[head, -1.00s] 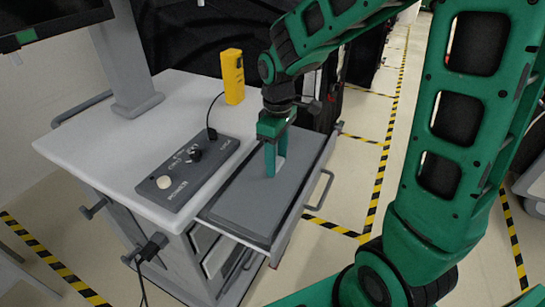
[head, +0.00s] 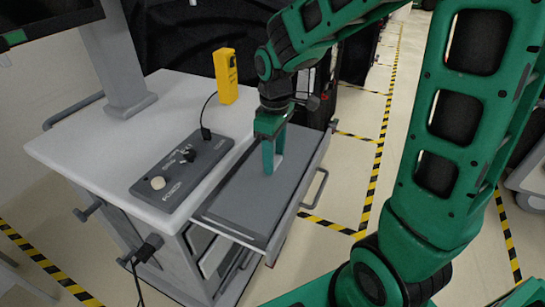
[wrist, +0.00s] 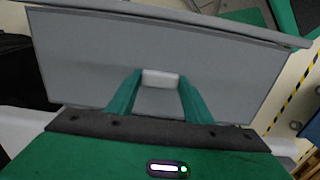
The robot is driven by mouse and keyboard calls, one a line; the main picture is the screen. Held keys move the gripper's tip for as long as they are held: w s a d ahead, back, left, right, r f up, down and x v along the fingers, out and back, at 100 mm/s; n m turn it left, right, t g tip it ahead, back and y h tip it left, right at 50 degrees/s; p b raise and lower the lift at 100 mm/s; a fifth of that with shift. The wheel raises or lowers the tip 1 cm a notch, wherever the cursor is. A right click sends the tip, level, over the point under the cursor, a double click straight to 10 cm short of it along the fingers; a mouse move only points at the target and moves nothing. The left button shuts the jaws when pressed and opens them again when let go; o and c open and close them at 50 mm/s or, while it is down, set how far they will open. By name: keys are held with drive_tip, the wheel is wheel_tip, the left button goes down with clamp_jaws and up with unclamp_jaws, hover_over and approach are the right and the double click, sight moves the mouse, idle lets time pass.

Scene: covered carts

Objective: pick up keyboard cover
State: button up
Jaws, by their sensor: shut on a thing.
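The keyboard cover is a flat grey panel (head: 236,210) on the pulled-out tray at the cart's right side. In the wrist view the cover (wrist: 230,65) fills most of the picture, with a small light handle (wrist: 160,79) on it. My gripper (head: 271,168) points down at the cover, its green fingers at the handle. In the wrist view the fingers (wrist: 160,90) stand on either side of the handle and are shut on it. The cover appears to lie flat in the tray. Anything under it is hidden.
The grey cart top (head: 105,150) holds a control panel (head: 180,170) with a knob and a cable, and a yellow device (head: 226,76). A monitor stand (head: 115,60) rises at the back left. A tray handle (head: 318,190) sticks out right, above clear floor with striped tape.

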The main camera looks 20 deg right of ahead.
drive_tip(key=shift+r, duration=4.1)
